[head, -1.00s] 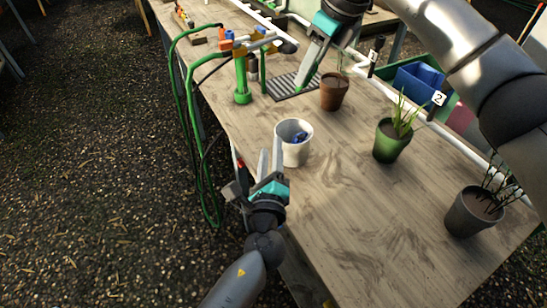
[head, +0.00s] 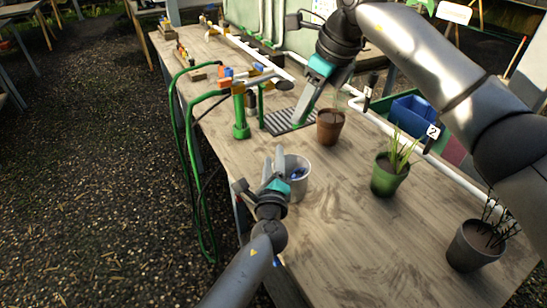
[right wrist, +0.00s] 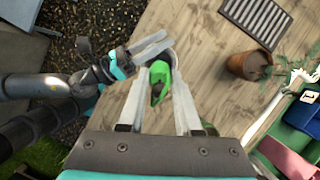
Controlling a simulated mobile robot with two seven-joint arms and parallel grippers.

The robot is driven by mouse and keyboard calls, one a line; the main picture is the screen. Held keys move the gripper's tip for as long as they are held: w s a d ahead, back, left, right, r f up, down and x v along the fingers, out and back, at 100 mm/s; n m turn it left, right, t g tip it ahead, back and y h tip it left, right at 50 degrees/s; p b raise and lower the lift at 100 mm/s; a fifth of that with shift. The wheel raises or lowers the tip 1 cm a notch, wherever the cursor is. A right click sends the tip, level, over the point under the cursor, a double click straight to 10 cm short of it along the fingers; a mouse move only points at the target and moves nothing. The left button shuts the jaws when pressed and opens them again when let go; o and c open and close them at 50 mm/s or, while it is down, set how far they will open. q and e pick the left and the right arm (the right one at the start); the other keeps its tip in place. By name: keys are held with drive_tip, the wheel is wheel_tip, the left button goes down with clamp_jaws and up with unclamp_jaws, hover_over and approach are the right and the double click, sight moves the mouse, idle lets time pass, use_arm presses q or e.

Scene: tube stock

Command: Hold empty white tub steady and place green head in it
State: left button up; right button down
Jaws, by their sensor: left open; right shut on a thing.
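The white tub (head: 299,190) stands on the table, with something blue inside it in the head view. My left gripper (head: 273,163) is open at the tub's left side, its fingers overlapping the near rim; I cannot tell whether they touch it. It also shows at the left in the right wrist view (right wrist: 158,45). My right gripper (right wrist: 160,100) is shut on the green head (right wrist: 161,80), which sits between its fingers. In the right wrist view the tub is mostly hidden behind the green head. In the head view the right fingers (head: 302,112) point down above the table, beyond the tub.
A brown pot (head: 330,128), a green pot with a plant (head: 388,180) and a grey pot (head: 472,247) stand to the right. A slatted grey tray (head: 290,117) and a green stand with hoses (head: 241,127) lie beyond the tub.

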use_arm(q)
drive_tip(key=shift+w, duration=0.4)
drive_tip(key=c, duration=0.7)
clamp_jaws()
drive_tip(key=shift+s+f, duration=0.1)
drive_tip(key=shift+f, duration=0.05)
